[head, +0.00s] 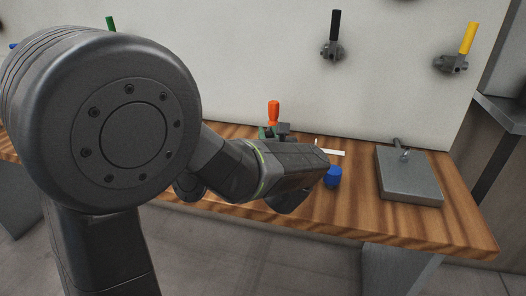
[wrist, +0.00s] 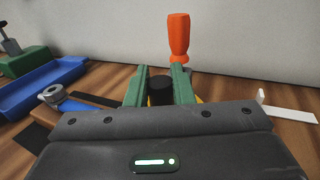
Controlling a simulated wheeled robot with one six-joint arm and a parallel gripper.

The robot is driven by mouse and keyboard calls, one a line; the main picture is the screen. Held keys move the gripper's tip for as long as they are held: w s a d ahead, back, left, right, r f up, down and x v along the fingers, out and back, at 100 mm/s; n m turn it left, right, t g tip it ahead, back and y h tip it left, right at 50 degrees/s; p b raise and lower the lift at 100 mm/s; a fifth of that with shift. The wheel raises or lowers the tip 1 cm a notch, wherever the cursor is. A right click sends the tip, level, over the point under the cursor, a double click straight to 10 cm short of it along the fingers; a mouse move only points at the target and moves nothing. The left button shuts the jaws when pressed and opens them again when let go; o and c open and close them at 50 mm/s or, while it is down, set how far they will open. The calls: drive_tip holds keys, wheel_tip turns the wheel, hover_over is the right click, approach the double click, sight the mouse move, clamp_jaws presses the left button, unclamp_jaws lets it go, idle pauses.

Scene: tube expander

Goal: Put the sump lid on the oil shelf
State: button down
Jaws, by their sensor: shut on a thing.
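My gripper (wrist: 160,88) has green fingers shut on a black knob-like cylinder (wrist: 161,92), with bits of yellow showing below and beside it. This may be the sump lid; most of it is hidden behind the fingers and the gripper body. It is close above or on the wooden bench, and I cannot tell which. I cannot pick out the oil shelf for certain; a dark grey ledge (head: 502,112) stands at the right edge of the head view.
An orange handle (wrist: 179,38) stands upright just behind the fingers. A blue tray (wrist: 40,90) lies left, a white angled strip (wrist: 288,113) right. On the bench (head: 440,232), a blue object (head: 333,177) and a grey metal slab (head: 408,182) sit right of my arm.

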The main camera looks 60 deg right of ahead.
drive_tip(key=shift+f+b, duration=0.5)
drive_tip(key=shift+f, duration=1.65)
drive_tip(key=shift+f, duration=0.25)
drive_tip(key=c, duration=1.3)
unclamp_jaws()
drive_tip(key=shift+r, duration=0.1)
drive_tip(key=shift+o, duration=0.2)
